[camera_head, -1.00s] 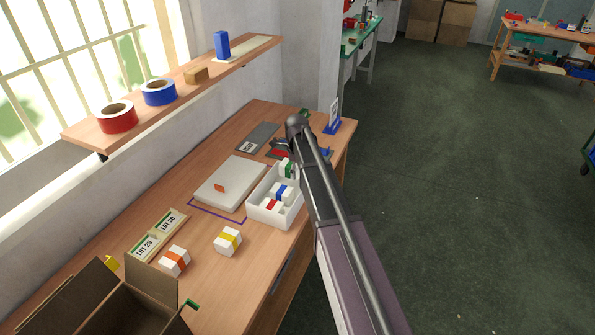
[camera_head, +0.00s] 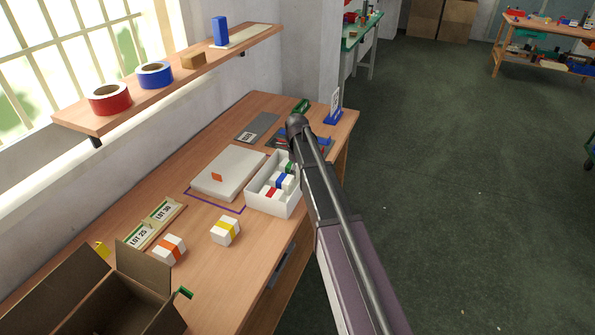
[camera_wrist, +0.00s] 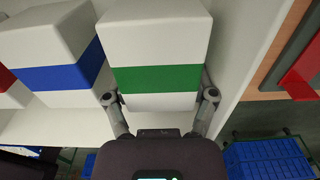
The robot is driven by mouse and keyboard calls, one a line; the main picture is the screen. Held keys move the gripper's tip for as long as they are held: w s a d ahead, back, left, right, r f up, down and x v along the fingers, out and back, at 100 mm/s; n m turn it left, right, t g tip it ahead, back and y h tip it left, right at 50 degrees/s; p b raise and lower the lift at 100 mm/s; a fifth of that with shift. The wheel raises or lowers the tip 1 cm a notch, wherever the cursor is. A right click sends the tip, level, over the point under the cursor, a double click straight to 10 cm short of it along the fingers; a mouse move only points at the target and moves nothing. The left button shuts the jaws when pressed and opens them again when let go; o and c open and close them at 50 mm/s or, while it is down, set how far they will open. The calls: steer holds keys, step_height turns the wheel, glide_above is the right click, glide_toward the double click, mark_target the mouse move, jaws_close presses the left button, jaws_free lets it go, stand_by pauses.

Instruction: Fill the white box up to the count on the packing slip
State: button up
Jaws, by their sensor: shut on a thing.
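The white box (camera_head: 261,202) stands on the wooden table in the head view. It holds a white block with a red band (camera_head: 270,193), one with a blue band (camera_head: 284,181) and, at its far end, one with a green band (camera_head: 290,168). My gripper (camera_wrist: 160,98) is shut on the green-banded block (camera_wrist: 155,78) in the wrist view, a finger at each side. The blue-banded block (camera_wrist: 62,77) is beside it. Two more white blocks, yellow-banded (camera_head: 226,231) and orange-banded (camera_head: 169,250), lie on the table outside the box. My arm partly hides the box's far end.
A pale flat slab (camera_head: 235,165) with an orange tag lies left of the box. LOT 25 and LOT 30 plates (camera_head: 152,224) and an open cardboard box (camera_head: 118,300) are nearer. A card on a blue stand (camera_head: 335,108) stands at the back right; its text is unreadable.

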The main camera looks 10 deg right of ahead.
steer(key=o, duration=1.1)
steer(key=shift+r, duration=0.15)
steer(key=shift+r+p, duration=5.9)
steer(key=shift+p, duration=0.15)
steer(key=shift+s+a+n, duration=0.25)
steer(key=shift+s+n, duration=3.95)
steer(key=shift+s, duration=0.45)
steer(key=shift+s+a+n, duration=0.3)
steer(key=shift+s+n, duration=3.9)
steer(key=shift+s, duration=0.45)
steer(key=shift+s+a+n, duration=0.25)
steer(key=shift+s+n, duration=3.95)
steer(key=shift+s, duration=0.45)
